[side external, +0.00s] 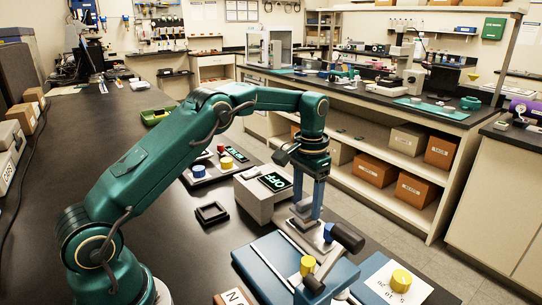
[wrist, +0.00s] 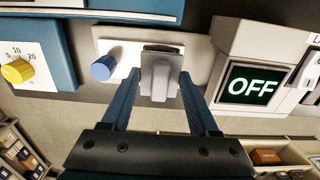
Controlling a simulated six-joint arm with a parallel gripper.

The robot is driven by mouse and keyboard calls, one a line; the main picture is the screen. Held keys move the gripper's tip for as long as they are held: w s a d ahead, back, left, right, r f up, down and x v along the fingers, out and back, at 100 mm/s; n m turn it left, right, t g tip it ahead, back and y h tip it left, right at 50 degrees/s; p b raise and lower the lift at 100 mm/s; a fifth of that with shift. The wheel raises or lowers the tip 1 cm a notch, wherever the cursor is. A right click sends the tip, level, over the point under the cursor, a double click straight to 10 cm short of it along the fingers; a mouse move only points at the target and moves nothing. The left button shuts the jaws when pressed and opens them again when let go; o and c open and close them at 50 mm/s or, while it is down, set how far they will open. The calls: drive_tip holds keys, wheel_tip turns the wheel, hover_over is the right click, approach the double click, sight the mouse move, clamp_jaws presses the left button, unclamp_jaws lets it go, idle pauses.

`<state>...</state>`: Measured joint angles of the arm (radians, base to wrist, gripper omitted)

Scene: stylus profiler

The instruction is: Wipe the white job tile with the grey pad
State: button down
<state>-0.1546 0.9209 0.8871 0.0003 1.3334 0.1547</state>
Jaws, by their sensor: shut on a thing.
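My gripper (wrist: 159,95) has its two blue fingers on either side of a grey block, which looks like the grey pad (wrist: 160,74). It is shut on the pad.
The blue knob (wrist: 103,68) stands close left of the pad. A grey box with an OFF display (wrist: 252,84) is close on the right. A white panel with a yellow dial (side external: 398,281) and a blue unit with a yellow knob (side external: 307,265) stand in front.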

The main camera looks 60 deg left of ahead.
drive_tip(key=shift+f, duration=0.75)
idle(1.5)
drive_tip(key=shift+w, duration=0.1)
drive_tip(key=shift+w, duration=0.5)
drive_tip(key=shift+s, duration=0.15)
drive_tip(key=shift+s, duration=1.15)
drive_tip(key=shift+w, duration=1.25)
drive_tip(key=shift+s, duration=0.1)
